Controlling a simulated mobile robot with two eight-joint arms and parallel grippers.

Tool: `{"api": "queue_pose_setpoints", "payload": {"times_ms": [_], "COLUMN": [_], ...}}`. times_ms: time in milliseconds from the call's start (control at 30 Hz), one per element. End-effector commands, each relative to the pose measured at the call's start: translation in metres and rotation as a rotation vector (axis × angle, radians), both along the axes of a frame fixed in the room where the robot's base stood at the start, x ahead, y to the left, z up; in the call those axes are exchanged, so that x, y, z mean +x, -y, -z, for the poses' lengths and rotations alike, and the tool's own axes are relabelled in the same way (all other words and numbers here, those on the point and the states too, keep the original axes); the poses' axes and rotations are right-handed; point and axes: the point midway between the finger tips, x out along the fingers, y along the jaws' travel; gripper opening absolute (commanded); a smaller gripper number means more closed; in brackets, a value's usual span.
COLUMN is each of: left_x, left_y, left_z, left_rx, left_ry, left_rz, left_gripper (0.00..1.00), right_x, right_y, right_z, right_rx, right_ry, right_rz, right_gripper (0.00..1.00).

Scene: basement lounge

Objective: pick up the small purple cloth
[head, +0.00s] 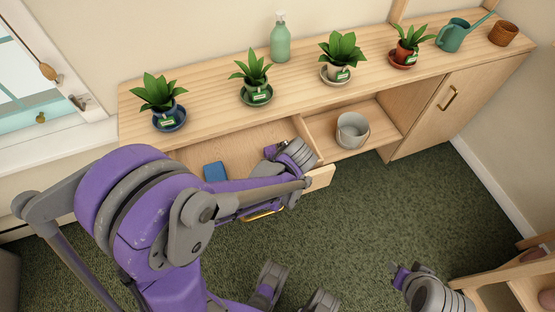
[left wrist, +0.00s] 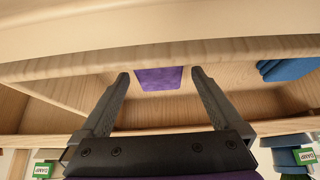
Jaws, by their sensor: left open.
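The small purple cloth (left wrist: 159,80) lies flat on the wooden floor of an open drawer in the left wrist view. It shows between the two fingertips of my left gripper (left wrist: 160,73), which is open and empty, with its fingers on either side of the cloth in the picture. I cannot tell how far above the cloth the fingers are. In the head view my left arm reaches over the drawer and hides the cloth. What seems to be my right gripper (head: 400,277) is low at the right over the carpet; its jaws are unclear.
A blue folded cloth (head: 214,172) lies in the same drawer, which has a gold handle (head: 262,214). A grey pot (head: 352,130) stands in the open compartment beside it. Several potted plants, a green bottle (head: 280,38) and a watering can (head: 454,35) stand on the cabinet top.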

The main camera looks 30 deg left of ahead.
Motion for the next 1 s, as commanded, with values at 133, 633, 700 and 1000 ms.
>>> {"api": "queue_pose_setpoints", "payload": {"times_ms": [133,633,700,1000], "left_x": [0.008,0.010,0.010,0.010], "left_y": [-0.008,-0.010,-0.010,-0.010], "left_z": [0.019,0.022,0.022,0.022], "left_rx": [0.000,0.000,0.000,0.000], "left_ry": [0.001,0.000,0.000,0.000], "left_rz": [-0.001,0.001,0.001,0.001], "left_gripper": [1.00,0.68,0.55,0.27], "right_x": [0.000,0.000,0.000,0.000], "right_y": [0.000,0.000,0.000,0.000], "right_z": [0.006,0.007,0.007,0.007], "right_rx": [0.000,0.000,0.000,0.000], "right_ry": [-0.002,-0.002,-0.002,-0.002], "right_rz": [0.000,0.000,0.000,0.000], "right_gripper": [0.45,0.45,0.45,0.45]}}
